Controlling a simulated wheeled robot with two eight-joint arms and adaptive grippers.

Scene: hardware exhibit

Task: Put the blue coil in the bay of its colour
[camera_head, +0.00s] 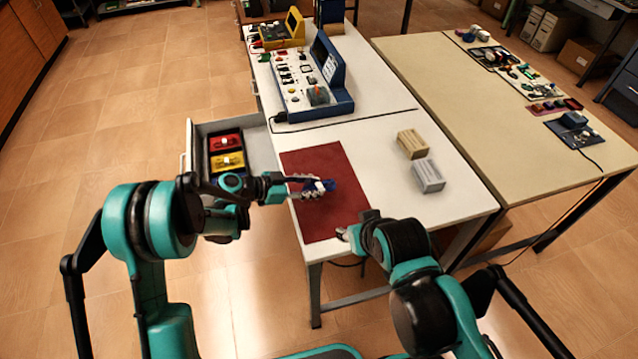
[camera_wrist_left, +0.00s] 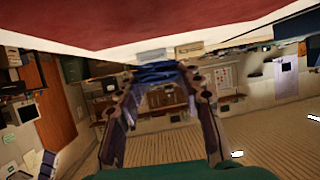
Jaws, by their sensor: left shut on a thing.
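The blue coil (camera_head: 329,186), with a pale core, is between the fingers of my left gripper (camera_head: 312,188), over the dark red mat (camera_head: 318,222). In the left wrist view the blue coil (camera_wrist_left: 157,71) sits between the fingertips of the left gripper (camera_wrist_left: 160,84), which is shut on it. A dark bay tray (camera_head: 209,150) lies in the open drawer (camera_head: 262,148). A red coil (camera_head: 226,142) and a yellow coil (camera_head: 227,161) show in it. My left arm hides the tray's near end. My right gripper (camera_head: 343,234) is near the mat's right edge; its opening is unclear.
A tan box (camera_head: 411,144) and a grey box (camera_head: 428,176) stand on the white table (camera_head: 375,165) right of the mat. A blue instrument panel (camera_head: 330,72) and a yellow device (camera_head: 283,33) stand behind. A beige table (camera_head: 470,110) adjoins on the right.

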